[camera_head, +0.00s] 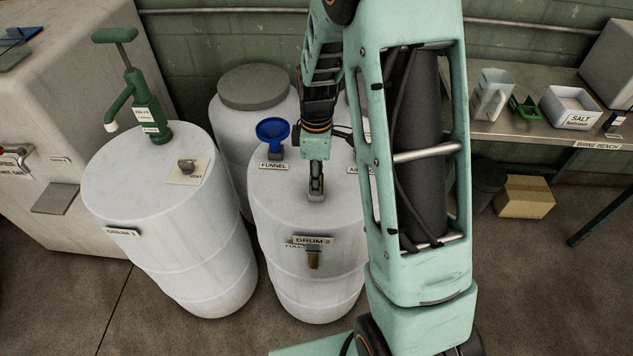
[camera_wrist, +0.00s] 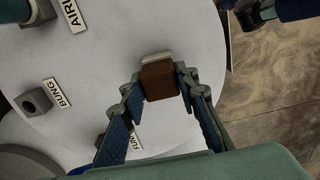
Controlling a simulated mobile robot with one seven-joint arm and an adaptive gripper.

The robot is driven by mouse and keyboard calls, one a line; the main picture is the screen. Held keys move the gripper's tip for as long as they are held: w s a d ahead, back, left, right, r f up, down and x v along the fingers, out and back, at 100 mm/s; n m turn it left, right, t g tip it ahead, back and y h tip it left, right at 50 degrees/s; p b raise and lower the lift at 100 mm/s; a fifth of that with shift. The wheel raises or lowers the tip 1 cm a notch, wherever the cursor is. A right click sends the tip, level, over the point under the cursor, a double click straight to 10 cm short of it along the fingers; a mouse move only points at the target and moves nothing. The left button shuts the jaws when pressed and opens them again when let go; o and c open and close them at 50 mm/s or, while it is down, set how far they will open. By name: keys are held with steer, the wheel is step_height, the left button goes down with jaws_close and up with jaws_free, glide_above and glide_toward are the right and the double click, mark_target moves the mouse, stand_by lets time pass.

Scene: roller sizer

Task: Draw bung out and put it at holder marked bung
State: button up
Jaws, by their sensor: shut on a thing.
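The brown, block-like bung (camera_wrist: 160,82) is between the fingers of my gripper (camera_wrist: 158,86) in the wrist view, with a pale grey edge (camera_wrist: 157,57) at its far side. My gripper (camera_head: 316,186) is shut on it, low over the white top of drum 2 (camera_head: 280,205). I cannot tell whether the bung is still seated or clear of the drum. The holder, a grey block with a dark hole (camera_wrist: 35,102), stands beside the BUNG label (camera_wrist: 57,93) at the left of the wrist view. In the head view I cannot make this holder out.
A blue funnel (camera_head: 272,130) stands behind its label (camera_head: 275,165) on drum 2. Drum 1 (camera_head: 130,195), with a green pump (camera_head: 150,115), is at left. Another white drum (camera_head: 235,120) stands behind. A bench (camera_head: 540,135) with a salt tray (camera_head: 578,108) is at right.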

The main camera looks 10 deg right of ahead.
steer(key=shift+r, duration=0.1)
steer(key=shift+r+p, duration=0.4)
steer(key=shift+r, duration=0.05)
steer(key=r+p, duration=0.1)
steer(key=r, duration=0.1)
steer(key=r+p, duration=0.1)
steer(key=shift+s+r, duration=0.35)
steer(key=shift+s, duration=0.05)
steer(key=s+a+r+p, duration=0.1)
steer(key=s+r+p, duration=0.4)
steer(key=s, duration=0.8)
step_height(320, 180, up, 3)
steer(key=shift+a+r, duration=0.1)
steer(key=shift+a, duration=0.1)
steer(key=shift+s, duration=0.1)
